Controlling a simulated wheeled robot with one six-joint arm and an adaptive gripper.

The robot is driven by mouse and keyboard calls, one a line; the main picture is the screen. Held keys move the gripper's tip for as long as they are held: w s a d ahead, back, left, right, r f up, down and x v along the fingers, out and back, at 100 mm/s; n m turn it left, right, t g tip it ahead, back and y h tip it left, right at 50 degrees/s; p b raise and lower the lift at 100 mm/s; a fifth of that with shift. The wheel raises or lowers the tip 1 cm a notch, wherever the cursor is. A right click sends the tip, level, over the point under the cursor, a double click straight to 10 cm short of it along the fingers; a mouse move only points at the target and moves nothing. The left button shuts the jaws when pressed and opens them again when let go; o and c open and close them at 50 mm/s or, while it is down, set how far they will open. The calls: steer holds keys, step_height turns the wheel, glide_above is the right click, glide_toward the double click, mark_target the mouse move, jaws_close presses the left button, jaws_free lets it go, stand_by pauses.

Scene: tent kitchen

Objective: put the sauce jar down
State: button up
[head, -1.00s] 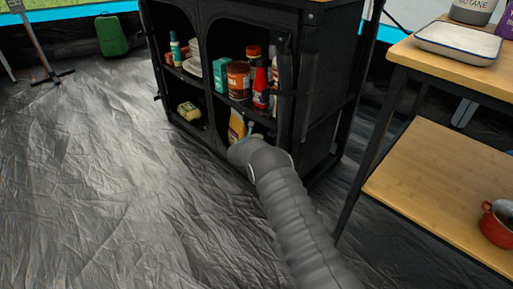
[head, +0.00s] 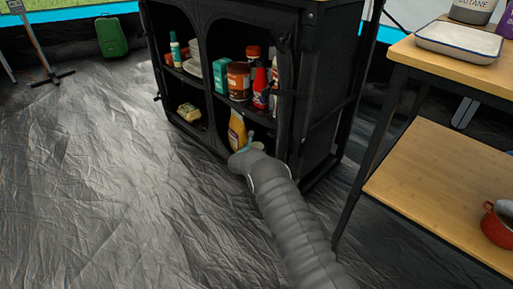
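My gripper (head: 250,138) is at the lower right compartment of the black cabinet (head: 320,110), mostly hidden behind my own wrist. Only a small bluish part of it shows, so I cannot tell if it is open or holds anything. A yellow bottle (head: 237,130) stands just left of it. A small pale round thing (head: 258,146) shows just right of it, partly covered by my arm. No jar can be made out for sure in the gripper. On the shelf above stand a brown-labelled jar (head: 238,80) and a red-lidded jar (head: 253,53) behind it.
The upper shelf also holds a red bottle (head: 261,88) and a teal box (head: 221,75). A yellowish pack (head: 187,113) lies in the lower left compartment. A wooden table (head: 445,190) with a red pot (head: 497,222) stands at right.

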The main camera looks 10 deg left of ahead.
steer(key=shift+o, duration=0.3)
steer(key=shift+r, duration=0.2)
steer(key=shift+s+a+r, duration=0.1)
steer(key=shift+s, duration=0.15)
steer(key=p+v, duration=0.1)
steer(key=v, duration=1)
steer(key=shift+s+p, duration=0.2)
steer(key=shift+p, duration=0.1)
steer(key=shift+a, duration=0.1)
